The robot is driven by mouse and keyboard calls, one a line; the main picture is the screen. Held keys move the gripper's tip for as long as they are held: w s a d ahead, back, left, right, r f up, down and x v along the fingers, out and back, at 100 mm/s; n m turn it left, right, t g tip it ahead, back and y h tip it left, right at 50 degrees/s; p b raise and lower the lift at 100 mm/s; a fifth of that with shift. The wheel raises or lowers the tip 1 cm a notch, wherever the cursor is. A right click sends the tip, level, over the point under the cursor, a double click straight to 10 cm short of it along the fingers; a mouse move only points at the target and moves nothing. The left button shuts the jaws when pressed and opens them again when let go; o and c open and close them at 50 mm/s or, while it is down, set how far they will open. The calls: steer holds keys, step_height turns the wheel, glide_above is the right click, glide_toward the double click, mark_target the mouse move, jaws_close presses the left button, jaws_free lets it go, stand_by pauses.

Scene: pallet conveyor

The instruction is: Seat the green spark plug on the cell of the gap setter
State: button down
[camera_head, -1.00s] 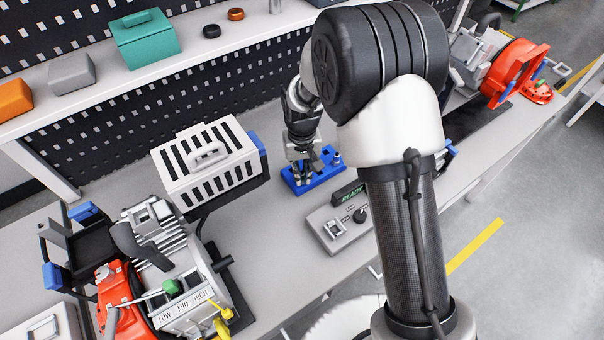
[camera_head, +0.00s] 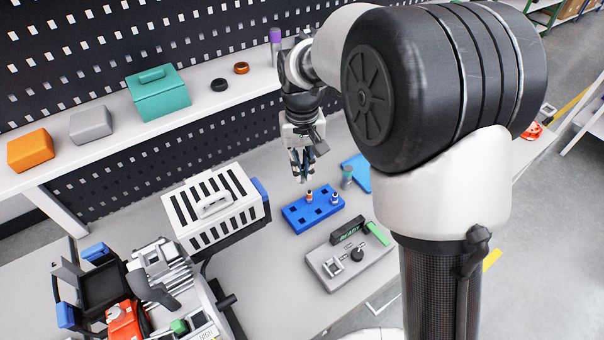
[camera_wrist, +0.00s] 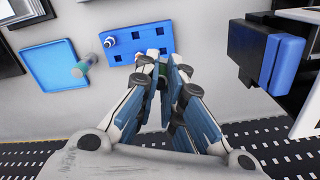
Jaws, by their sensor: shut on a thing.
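My gripper (camera_head: 304,176) is above the back of a blue holed block (camera_head: 298,224); the block also shows in the wrist view (camera_wrist: 122,48). The fingers are shut on a small, mostly hidden green piece, seen between them in the wrist view, apparently the green spark plug (camera_wrist: 165,80). A pale plug (camera_head: 335,198) stands in the block. A copper-coloured piece (camera_head: 310,196) shows just below my fingertips; I cannot tell whether it stands in the block. The gap setter (camera_head: 324,272) is a grey plate with a READY sign, black knob, metal frame and green bar, in front of the block.
A slatted white box (camera_head: 215,205) is left of the block. The shelf (camera_head: 105,139) runs behind. Bench between block and gap setter is clear.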

steer(key=shift+r+p, duration=2)
steer(key=shift+r, duration=0.6)
